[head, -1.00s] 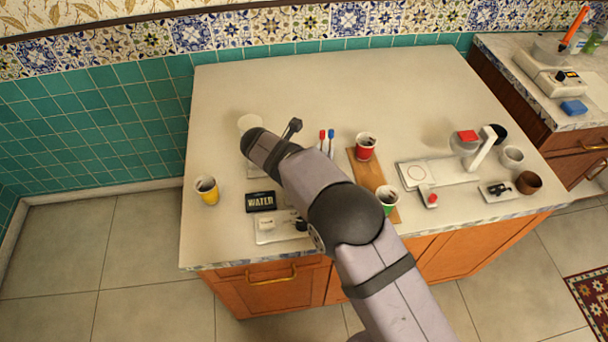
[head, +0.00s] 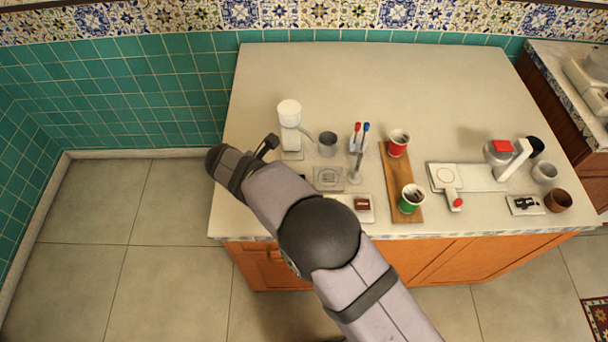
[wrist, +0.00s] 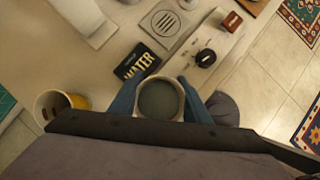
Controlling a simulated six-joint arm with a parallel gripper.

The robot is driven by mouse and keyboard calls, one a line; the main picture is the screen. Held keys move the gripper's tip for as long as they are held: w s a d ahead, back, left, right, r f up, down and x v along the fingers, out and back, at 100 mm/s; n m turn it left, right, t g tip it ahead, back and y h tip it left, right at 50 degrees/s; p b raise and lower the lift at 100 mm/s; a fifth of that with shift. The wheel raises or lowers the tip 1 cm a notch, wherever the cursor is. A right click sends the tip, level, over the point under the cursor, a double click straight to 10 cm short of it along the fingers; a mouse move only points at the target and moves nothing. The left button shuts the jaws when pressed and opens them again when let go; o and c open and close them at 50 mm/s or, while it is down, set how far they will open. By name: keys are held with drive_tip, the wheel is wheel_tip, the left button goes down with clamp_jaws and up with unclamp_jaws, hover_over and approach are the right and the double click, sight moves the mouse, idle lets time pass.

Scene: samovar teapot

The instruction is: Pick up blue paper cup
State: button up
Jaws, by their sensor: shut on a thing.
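A paper cup (wrist: 158,103) with a pale rim and a dark inside stands upright at the middle of the wrist view. My gripper (wrist: 160,88) is shut on it, with one bluish finger on each side. The cup's outer wall is mostly hidden by the fingers and the steep view, so I cannot tell its colour for sure. In the head view my arm covers the gripper and the held cup. I cannot tell whether the cup touches the counter.
A black WATER box (wrist: 137,62) lies just beyond the held cup. A white dispenser (head: 290,113), a grey cup (head: 327,143), a red cup (head: 398,145) and a green cup (head: 411,203) stand farther off. The counter's back is clear.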

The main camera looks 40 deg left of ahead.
drive_tip(key=s+a, duration=0.1)
drive_tip(key=s, duration=0.4)
drive_tip(key=s+a, duration=0.1)
drive_tip(key=s, duration=0.4)
drive_tip(key=s+a, duration=0.1)
drive_tip(key=s, duration=0.4)
drive_tip(key=shift+s, duration=0.3)
